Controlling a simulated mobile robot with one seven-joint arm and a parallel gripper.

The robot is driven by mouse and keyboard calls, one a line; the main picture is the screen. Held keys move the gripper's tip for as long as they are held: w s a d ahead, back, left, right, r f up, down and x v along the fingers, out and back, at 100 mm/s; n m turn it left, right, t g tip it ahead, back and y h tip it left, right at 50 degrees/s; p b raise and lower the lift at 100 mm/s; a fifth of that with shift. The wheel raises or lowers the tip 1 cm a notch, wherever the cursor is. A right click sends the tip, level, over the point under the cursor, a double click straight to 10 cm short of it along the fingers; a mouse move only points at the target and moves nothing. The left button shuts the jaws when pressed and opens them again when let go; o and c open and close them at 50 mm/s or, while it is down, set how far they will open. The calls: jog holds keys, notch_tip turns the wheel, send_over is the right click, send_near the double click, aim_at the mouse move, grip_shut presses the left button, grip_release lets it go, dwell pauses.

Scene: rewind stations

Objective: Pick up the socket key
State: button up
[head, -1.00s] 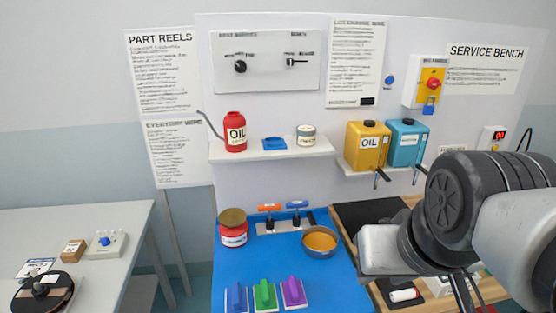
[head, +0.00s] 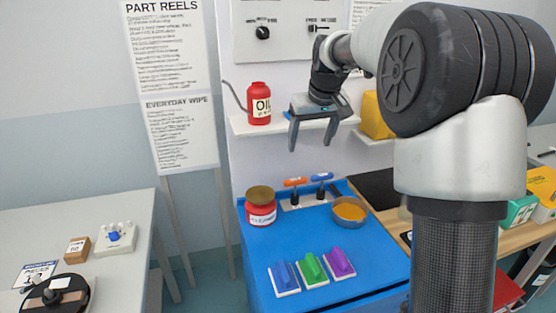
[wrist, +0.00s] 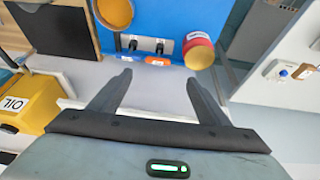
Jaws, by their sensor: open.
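Two T-handled tools stand upright in a pale rack at the back of the blue bench top, one with an orange handle (head: 295,182) and one with a blue handle (head: 322,177). I cannot tell by sight which is the socket key. Both handles show in the wrist view, orange (wrist: 158,61) and blue (wrist: 124,58). My gripper (head: 311,147) is open and empty, pointing down above the rack and apart from both tools. In the wrist view the handles appear at and beyond the open fingertips (wrist: 159,78).
Blue, green (head: 311,267) and purple blocks lie in front. A shelf with a red oil bottle (head: 259,104) is behind the gripper.

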send_near(296, 180)
jog(key=shift+p+x, duration=0.4)
jog(key=shift+x, duration=3.95)
jog(key=shift+w, duration=0.1)
jog(key=shift+c, duration=0.2)
jog(key=shift+r, duration=0.1)
jog(key=c, duration=0.8)
